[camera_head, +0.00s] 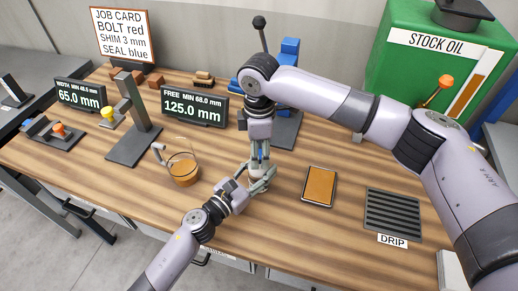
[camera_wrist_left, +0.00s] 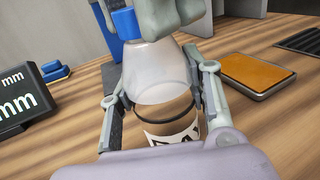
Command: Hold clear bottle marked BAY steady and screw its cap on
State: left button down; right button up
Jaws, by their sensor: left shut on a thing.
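The clear bottle (camera_wrist_left: 160,75) stands upright in the left wrist view, with a dark band and a white label showing part of its lettering. In the head view the bottle (camera_head: 259,184) is mostly hidden by my grippers. My left gripper (camera_head: 262,183) is shut around its body from the front; its fingers also show on both sides of the bottle in the left wrist view (camera_wrist_left: 155,95). My right gripper (camera_head: 260,164) points down from above at the bottle's top. It also shows at the top of the left wrist view (camera_wrist_left: 170,15). I cannot make out the cap.
A glass jug (camera_head: 183,170) with amber liquid stands left of the bottle. An orange-topped tray (camera_head: 319,187) lies to the right, then a dark DRIP grate (camera_head: 393,214). A display reading 125.0 mm (camera_head: 194,106) stands behind. The green STOCK OIL tank (camera_head: 400,45) is at back right.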

grip_shut()
jog(key=m, duration=0.5)
jog(key=shift+o, duration=1.6)
grip_release()
jog(key=shift+r, duration=0.1)
notch_tip(320, 180, up, 12)
